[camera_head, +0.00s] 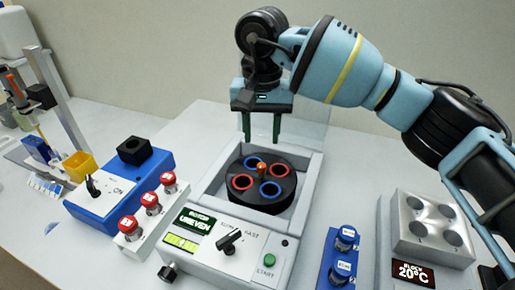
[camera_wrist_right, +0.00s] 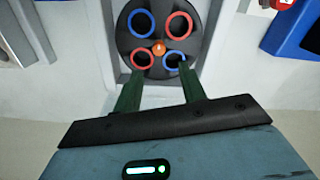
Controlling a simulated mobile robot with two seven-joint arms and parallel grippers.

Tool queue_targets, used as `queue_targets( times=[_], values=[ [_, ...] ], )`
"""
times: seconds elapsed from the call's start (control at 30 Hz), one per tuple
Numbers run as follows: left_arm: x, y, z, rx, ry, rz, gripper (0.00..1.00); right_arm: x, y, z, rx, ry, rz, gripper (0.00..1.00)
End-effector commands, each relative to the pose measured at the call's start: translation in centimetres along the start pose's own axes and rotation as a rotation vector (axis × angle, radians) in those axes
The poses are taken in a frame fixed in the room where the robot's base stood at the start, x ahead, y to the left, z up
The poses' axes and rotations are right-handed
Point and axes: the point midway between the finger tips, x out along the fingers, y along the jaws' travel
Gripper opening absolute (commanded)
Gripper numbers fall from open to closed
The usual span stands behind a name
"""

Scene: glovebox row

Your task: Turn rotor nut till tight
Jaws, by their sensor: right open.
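The rotor nut (camera_head: 262,168) is a small orange knob at the centre of the black rotor (camera_head: 248,186). The rotor sits in the open well of the white centrifuge (camera_head: 213,185) and has red-ringed and blue-ringed holes around the nut. My right gripper (camera_head: 261,138) is open and empty, fingers pointing down, above the back edge of the well and behind the nut. In the right wrist view the nut (camera_wrist_right: 158,47) shows beyond and between the two green fingertips (camera_wrist_right: 158,78), apart from them. My left gripper is not in view.
The centrifuge's raised clear lid (camera_head: 310,128) stands behind my right gripper. A blue mixer (camera_head: 120,185) and red-capped bottles (camera_head: 150,202) are left. Blue-capped tubes (camera_head: 343,240) and a grey heating block (camera_head: 400,235) are right. The centrifuge's front panel has a black knob (camera_head: 229,240).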

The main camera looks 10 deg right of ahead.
Motion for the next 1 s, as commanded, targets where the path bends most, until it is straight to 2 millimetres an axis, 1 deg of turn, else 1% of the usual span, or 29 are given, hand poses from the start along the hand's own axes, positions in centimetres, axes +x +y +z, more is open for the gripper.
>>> queue_targets(
  times=[0.13, 0.23, 0.5, 0.7, 0.83, 1.0],
  values=[
    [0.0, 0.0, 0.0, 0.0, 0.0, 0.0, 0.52, 0.2, 0.0, 0.0, 0.0, -0.001, 0.0, 0.41],
    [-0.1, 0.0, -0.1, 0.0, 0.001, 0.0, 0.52, 1.0, 0.0, 0.0, 0.0, -0.002, 0.001, 0.41],
    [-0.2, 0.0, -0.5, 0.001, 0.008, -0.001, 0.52, 5.0, 0.1, 0.0, 0.001, -0.001, 0.001, 0.41],
    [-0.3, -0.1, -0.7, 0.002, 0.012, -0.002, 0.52, 7.1, 0.0, 0.0, 0.0, 0.0, 0.0, 0.41],
    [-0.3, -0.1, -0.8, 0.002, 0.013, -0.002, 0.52, 7.7, 0.0, 0.0, 0.0, 0.001, -0.001, 0.41],
    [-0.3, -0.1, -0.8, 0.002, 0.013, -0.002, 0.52, 7.8, 0.0, 0.0, 0.0, 0.001, -0.001, 0.41]
  ],
)
